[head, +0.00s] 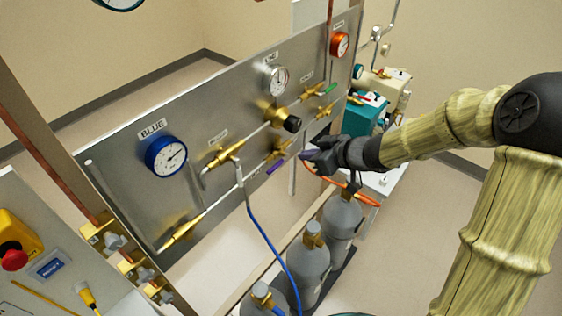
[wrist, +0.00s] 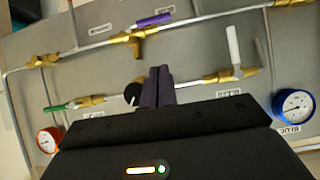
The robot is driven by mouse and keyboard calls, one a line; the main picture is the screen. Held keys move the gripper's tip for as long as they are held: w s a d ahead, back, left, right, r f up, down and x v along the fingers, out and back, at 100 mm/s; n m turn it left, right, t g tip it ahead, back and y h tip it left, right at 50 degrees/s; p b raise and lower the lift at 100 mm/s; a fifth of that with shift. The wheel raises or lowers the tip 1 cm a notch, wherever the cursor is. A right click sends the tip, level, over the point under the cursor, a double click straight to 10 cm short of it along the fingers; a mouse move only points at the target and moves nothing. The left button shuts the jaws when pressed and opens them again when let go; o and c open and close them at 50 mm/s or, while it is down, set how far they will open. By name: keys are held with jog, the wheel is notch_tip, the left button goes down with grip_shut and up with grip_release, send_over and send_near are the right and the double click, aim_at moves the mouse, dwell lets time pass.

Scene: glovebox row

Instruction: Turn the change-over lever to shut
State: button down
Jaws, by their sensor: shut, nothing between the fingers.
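The metal panel (head: 120,125) carries several brass valves with coloured levers; their labels are too small to read, so I cannot tell which is the change-over lever. A purple lever (head: 276,166) lies roughly along its pipe, and also shows in the wrist view (wrist: 153,20). A pale grey lever (wrist: 234,45) stands across its pipe. A green lever (head: 329,88) lies nearly along its pipe, and also shows in the wrist view (wrist: 58,107). My gripper (head: 308,155) is shut and empty, in front of the panel, right of the purple lever; its fingers (wrist: 158,85) touch no lever that I can see.
A black knob (head: 291,124) sticks out of the panel near my gripper. A blue gauge (head: 166,156), a white-faced gauge (head: 276,80) and a red gauge (head: 340,44) are on the panel. Grey cylinders (head: 308,262) stand below, with a blue hose (head: 262,232) hanging in front.

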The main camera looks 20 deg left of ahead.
send_over(281, 161)
jog(key=s+d, duration=0.2)
jog(key=s, duration=0.2)
notch_tip(281, 161, down, 6)
jog(key=shift+w+a+f, duration=0.15)
jog(key=shift+a+f, duration=0.05)
jog(key=shift+f, duration=0.35)
jog(key=shift+w+a+f, duration=0.1)
jog(key=shift+a+f, duration=0.1)
jog(key=shift+f, duration=0.35)
jog(key=shift+s+f+p, duration=0.1)
jog(key=shift+f+p, duration=0.25)
jog(key=shift+f, duration=0.3)
jog(key=shift+f+b, duration=0.1)
jog(key=shift+b, duration=0.25)
jog(key=shift+w+f+b, duration=0.1)
jog(key=shift+w+b, duration=0.1)
jog(key=shift+b, duration=0.35)
jog(key=shift+s+a+t+b, duration=0.15)
jog(key=shift+s+t+b, duration=0.15)
jog(key=shift+b, duration=0.1)
